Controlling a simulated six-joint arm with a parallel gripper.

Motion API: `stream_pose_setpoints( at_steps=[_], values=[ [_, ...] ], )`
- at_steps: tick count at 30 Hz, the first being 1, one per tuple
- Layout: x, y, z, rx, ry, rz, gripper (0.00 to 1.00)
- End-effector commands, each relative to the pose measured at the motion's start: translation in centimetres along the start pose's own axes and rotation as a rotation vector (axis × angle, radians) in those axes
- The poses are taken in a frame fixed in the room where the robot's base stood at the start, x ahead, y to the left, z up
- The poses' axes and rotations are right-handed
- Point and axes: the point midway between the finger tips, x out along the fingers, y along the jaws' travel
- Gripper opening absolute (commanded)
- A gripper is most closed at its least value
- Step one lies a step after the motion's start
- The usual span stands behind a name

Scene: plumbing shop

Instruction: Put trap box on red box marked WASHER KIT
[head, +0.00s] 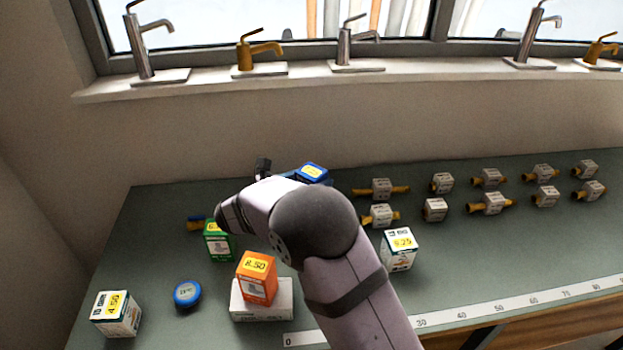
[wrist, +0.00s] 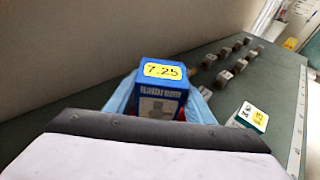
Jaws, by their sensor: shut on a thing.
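My gripper (wrist: 160,100) is shut on a blue box (wrist: 162,88) with a yellow 7.25 label, its light-blue fingers on either side. The print on its front is too blurred to read, so I cannot confirm that it is the trap box. The blue box's top also shows in the head view (head: 313,171), beyond my arm, which hides most of the gripper. An orange-red box (head: 257,281) labelled 8.50 stands on a flat white box (head: 262,308). I cannot read WASHER KIT on any box; part of the bench is hidden by my arm.
A green box (head: 218,246), a round blue tin (head: 187,294) and a white box labelled 4.50 (head: 117,314) stand on the left. A white box labelled 9.25 (head: 398,254) is right of my arm. Several small tagged fittings (head: 490,203) fill the back right. Taps line the windowsill (head: 300,75).

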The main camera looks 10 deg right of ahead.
Motion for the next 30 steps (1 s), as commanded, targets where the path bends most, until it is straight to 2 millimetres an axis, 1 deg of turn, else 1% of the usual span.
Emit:
stream_pose_setpoints(
  at_steps=[7,8,9,10,23,26,30],
  values=[
    [0.1,0.0,-0.3,0.001,-0.001,0.0,0.2],
    [0.1,0.0,-0.3,0.0,0.0,0.0,0.53],
    [0.1,0.0,-0.3,0.0,0.0,0.0,0.63],
    [0.1,0.0,-0.3,0.0,0.0,0.0,0.67],
    [-0.2,0.0,0.1,0.0,0.0,0.001,0.67],
    [-1.2,0.1,0.0,0.0,-0.001,0.004,0.67],
    [-3.3,0.1,-0.1,0.001,-0.001,0.005,0.67]
  ],
)
